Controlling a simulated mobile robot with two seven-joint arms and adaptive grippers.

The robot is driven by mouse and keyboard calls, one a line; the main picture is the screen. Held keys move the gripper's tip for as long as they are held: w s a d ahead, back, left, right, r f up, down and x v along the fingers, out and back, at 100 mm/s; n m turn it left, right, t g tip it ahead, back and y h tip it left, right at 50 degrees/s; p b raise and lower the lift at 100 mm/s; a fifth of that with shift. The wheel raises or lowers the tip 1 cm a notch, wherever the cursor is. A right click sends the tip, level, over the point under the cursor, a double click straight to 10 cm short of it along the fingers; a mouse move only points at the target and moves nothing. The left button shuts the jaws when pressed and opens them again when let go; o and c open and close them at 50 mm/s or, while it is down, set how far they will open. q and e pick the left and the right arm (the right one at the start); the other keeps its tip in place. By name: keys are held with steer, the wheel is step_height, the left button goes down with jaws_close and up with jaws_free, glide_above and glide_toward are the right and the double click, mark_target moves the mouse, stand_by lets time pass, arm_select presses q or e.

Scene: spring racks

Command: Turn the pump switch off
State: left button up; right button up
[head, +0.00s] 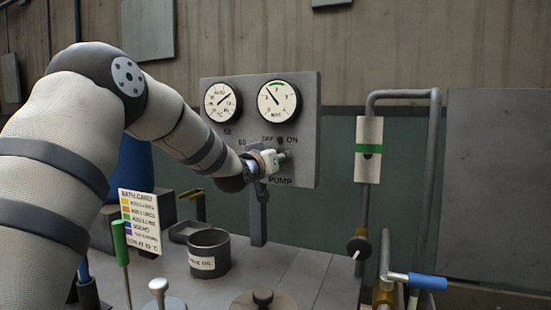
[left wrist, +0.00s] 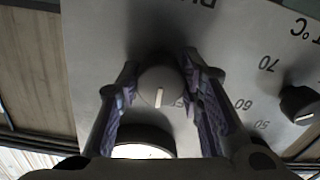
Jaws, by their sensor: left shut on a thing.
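The pump switch is a round grey knob (left wrist: 160,85) with a white pointer line, on the grey control panel (head: 308,125) above the word PUMP. My left gripper (head: 272,161) is at the knob in the head view and hides most of it. In the left wrist view, the two fingers (left wrist: 160,88) are shut on the knob from both sides. That view is upside down, and the pointer line points to its bottom, roughly up on the panel. The OFF and ON lettering shows above the gripper in the head view. My right gripper is not in view.
Two round gauges (head: 279,100) sit above the switch. A second dark knob (left wrist: 300,103) with a number scale is beside it. Below stand a dark pot (head: 209,253), a colour card (head: 140,222) and a green-handled rod (head: 120,243). Pipes (head: 435,180) rise at the right.

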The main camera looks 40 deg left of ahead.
arm_select(q)
steer(key=n, duration=0.5)
stand_by(0.6)
steer(key=o, duration=1.2)
steer(key=shift+v, duration=3.8)
